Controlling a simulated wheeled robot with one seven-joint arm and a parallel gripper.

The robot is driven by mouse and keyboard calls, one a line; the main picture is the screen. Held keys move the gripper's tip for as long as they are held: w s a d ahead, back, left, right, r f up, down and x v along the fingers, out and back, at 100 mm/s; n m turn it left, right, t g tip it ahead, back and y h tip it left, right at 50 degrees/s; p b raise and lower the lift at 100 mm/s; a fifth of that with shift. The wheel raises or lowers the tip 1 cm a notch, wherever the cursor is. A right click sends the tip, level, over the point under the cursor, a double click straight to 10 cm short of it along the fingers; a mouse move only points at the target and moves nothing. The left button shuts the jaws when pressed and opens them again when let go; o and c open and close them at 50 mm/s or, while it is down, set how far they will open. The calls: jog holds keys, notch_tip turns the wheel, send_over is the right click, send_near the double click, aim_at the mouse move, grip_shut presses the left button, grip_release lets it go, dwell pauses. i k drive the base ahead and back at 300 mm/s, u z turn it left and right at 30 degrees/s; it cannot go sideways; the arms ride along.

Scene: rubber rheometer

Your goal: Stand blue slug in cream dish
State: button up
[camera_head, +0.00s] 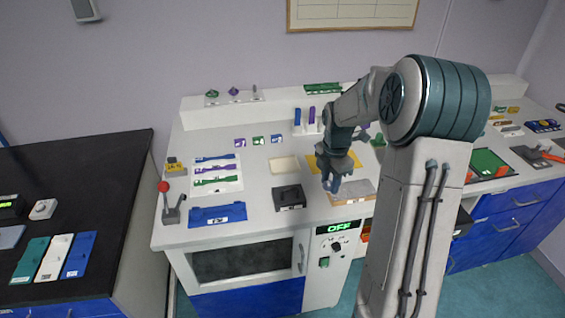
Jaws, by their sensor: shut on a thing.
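My gripper (331,184) is at the middle of the bench, pointing down in front of a yellow mat. It is shut on a small blue piece, which looks like the blue slug; the fingers hide most of it, and its tilt cannot be told. The cream dish (284,166) is a shallow, pale square on the bench, to the left of my gripper and a little farther back. It looks empty.
A black block (289,198) stands in front of the dish. A beige tray (362,189) lies just right of my gripper. A rack with upright blue and purple pieces (311,115) stands behind. A white card with coloured strips (217,173) lies left.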

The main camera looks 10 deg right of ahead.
aim_at(277, 166)
jog(key=i, duration=0.85)
